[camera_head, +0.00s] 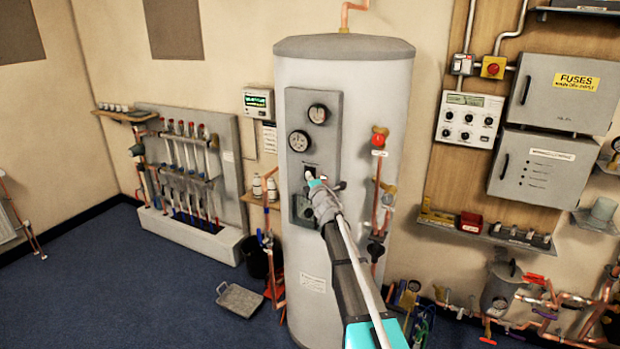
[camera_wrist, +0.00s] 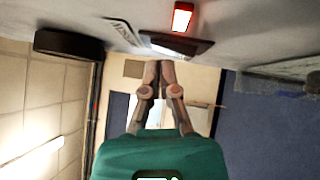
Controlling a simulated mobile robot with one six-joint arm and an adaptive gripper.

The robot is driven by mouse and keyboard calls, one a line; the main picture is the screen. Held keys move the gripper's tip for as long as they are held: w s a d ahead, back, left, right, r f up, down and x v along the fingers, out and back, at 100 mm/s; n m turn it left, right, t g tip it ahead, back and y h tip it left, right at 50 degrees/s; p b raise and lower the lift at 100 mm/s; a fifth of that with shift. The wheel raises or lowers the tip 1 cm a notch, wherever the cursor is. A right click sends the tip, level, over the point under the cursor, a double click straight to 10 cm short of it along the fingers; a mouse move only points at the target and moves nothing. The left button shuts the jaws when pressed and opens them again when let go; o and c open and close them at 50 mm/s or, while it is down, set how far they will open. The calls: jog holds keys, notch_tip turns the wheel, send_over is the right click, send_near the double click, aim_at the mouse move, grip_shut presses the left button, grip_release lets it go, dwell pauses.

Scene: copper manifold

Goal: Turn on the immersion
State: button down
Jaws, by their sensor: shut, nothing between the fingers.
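A tall grey cylinder (camera_head: 345,80) stands against the wall. A grey panel (camera_head: 299,110) on its front carries two round dials and, below them, a small dark switch plate (camera_head: 309,169). My gripper (camera_head: 312,182) is at this plate and covers part of it. In the wrist view my gripper (camera_wrist: 160,63) is shut and empty, its fingertips close to the edge of a dark switch plate (camera_wrist: 200,47) with a pale part. I cannot tell whether they touch.
A red-handled valve pipe (camera_head: 378,190) runs up the cylinder's right side. A manifold board (camera_head: 185,160) is at left and fuse boxes (camera_head: 560,95) are at right. Copper pipework and a small vessel (camera_head: 500,287) stand low at right. The blue floor at left is mostly clear.

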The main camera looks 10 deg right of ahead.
jog(key=s+r+p, duration=0.1)
jog(key=s+r, duration=0.1)
jog(key=s, duration=1)
jog(key=shift+s+a+p, duration=0.15)
jog(key=shift+s+p, duration=0.05)
jog(key=shift+p, duration=0.15)
jog(key=s+d+f+m+g+h, duration=0.35)
jog(key=s+f+m+g, duration=0.2)
jog(key=f+m, duration=0.2)
jog(key=s+d+f+m+g+h, duration=0.3)
jog(key=s+f+m+g+h, duration=0.1)
jog(key=s+f+m, duration=0.3)
jog(key=s+a+f+m+g+y, duration=0.2)
jog(key=s+g, duration=0.3)
jog(key=s, duration=0.5)
jog(key=s+a+f+m+g+y, duration=0.2)
jog(key=s+a+f+m+g, duration=0.2)
jog(key=s, duration=0.6)
jog(key=shift+s+a+f+m+g, duration=0.35)
jog(key=shift+a+m+g, duration=0.1)
jog(key=shift+a, duration=0.15)
jog(key=shift+y, duration=0.25)
